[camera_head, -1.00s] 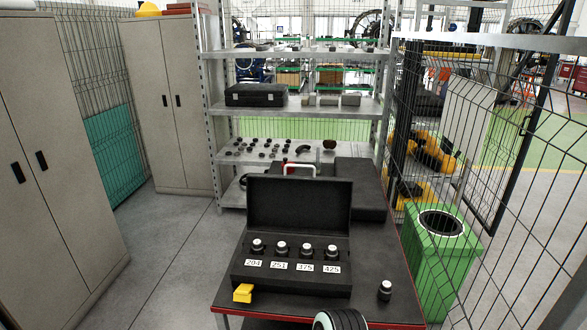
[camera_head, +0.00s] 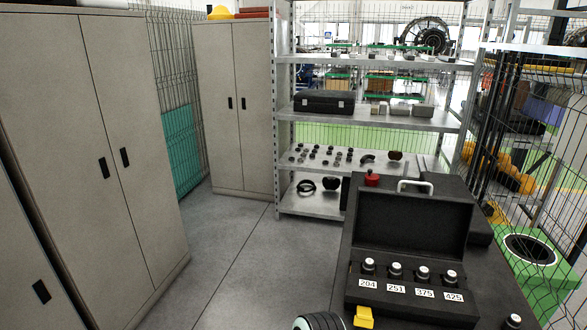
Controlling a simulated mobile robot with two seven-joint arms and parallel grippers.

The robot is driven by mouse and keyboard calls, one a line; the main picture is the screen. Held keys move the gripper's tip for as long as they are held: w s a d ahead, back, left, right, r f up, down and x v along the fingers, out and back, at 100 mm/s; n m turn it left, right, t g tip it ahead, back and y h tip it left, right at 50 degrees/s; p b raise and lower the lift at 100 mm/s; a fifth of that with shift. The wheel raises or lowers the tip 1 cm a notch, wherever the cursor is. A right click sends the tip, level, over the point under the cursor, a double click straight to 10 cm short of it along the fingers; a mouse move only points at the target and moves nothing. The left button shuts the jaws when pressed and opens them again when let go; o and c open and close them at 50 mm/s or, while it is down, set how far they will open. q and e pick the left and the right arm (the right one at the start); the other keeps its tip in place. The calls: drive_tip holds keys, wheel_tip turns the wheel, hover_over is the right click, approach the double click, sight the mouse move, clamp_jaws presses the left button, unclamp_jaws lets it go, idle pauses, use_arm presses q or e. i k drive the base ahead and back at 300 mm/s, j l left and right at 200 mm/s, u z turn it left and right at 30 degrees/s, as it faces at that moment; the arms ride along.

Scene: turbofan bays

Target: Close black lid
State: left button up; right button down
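The black lid (camera_head: 415,223) stands open and upright at the back of a black case (camera_head: 405,310) on the dark table at the lower right. Several silver-topped black knobs sit in the case, with labels 204 (camera_head: 368,283), 251 (camera_head: 396,288), 375 (camera_head: 424,293) and 425 (camera_head: 453,297) in front of them. A yellow block (camera_head: 363,317) is at the case's front left corner. A rounded black and white part with a green edge, probably of my own arm, shows at the bottom edge. Neither gripper's fingers can be seen.
A red knob (camera_head: 371,178) and a black box with a pale handle (camera_head: 415,187) are behind the lid. Metal shelves (camera_head: 375,122) stand beyond. Cabinets (camera_head: 92,150) line the left, and a green bin (camera_head: 540,262) is at right. The floor (camera_head: 225,260) left of the table is clear.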

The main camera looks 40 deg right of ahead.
sight(430, 225)
drive_tip(key=i+j, duration=0.2)
drive_tip(key=i, duration=0.2)
drive_tip(key=i+j+z, duration=0.1)
drive_tip(key=i, duration=0.35)
drive_tip(key=i+j+z, duration=0.1)
drive_tip(key=i+j, duration=0.25)
drive_tip(key=i+l+z, duration=0.1)
drive_tip(key=i+z, duration=0.6)
drive_tip(key=z, duration=0.2)
drive_tip(key=i+j+z, duration=0.15)
drive_tip(key=i+z, duration=0.15)
drive_tip(key=z, duration=0.2)
drive_tip(key=i+z, duration=0.3)
drive_tip(key=z, duration=0.15)
drive_tip(key=i+j+z, duration=0.2)
drive_tip(key=z, duration=0.2)
drive_tip(key=i+j+z, duration=0.25)
drive_tip(key=z, duration=0.2)
drive_tip(key=i+j+z, duration=0.3)
drive_tip(key=j+z, duration=0.25)
drive_tip(key=i+j+z, duration=0.3)
drive_tip(key=k, duration=0.1)
